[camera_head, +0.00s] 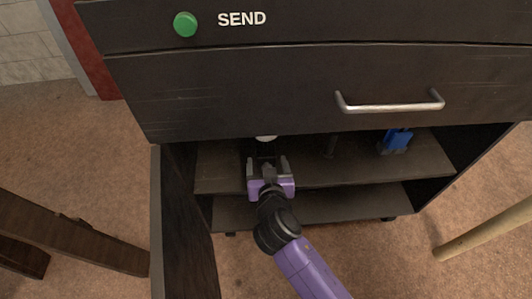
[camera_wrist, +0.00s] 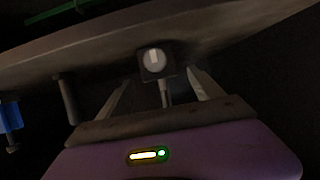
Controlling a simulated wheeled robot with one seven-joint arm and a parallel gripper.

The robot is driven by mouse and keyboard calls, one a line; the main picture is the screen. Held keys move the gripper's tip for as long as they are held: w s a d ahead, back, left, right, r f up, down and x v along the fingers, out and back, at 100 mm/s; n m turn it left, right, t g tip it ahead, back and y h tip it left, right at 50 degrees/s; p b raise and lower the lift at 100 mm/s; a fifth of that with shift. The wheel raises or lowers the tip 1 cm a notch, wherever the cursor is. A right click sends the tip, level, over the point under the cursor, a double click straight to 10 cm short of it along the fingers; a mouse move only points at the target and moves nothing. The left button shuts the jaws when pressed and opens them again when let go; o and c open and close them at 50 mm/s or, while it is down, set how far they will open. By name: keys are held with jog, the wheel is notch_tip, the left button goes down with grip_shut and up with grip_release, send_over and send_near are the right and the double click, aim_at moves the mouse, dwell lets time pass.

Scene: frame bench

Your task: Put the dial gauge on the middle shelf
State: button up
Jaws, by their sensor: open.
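The dial gauge stands upright on the upper of the two visible shelf boards (camera_head: 225,172). In the head view its pale round top (camera_head: 266,138) shows just under the drawer's lower edge, which hides part of it. In the wrist view, which looks upside down, I see its dark block base with a pale round knob (camera_wrist: 154,60) and its grey post. My gripper (camera_head: 267,166) is open. In the wrist view its fingers (camera_wrist: 158,85) spread to either side of the post; I cannot tell whether either touches it.
A dark upright rod (camera_head: 330,146) and a blue item (camera_head: 397,139) stand to the right on the same board. A lower board (camera_head: 320,210) lies beneath. The drawer front (camera_head: 250,98) overhangs the opening, and an open door panel (camera_head: 185,220) stands at left.

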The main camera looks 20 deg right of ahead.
jog(key=v, duration=0.6)
jog(key=shift+p, duration=0.45)
jog(key=s+f+n+y, duration=0.3)
jog(key=s+y, duration=0.1)
jog(key=s, duration=1.4)
jog(key=s+d+r+t, duration=0.2)
jog(key=s+d+r, duration=0.1)
jog(key=s+r, duration=1)
jog(key=shift+s+d+r+n, duration=0.2)
jog(key=shift+s+r+n, duration=0.1)
jog(key=shift+s, duration=0.8)
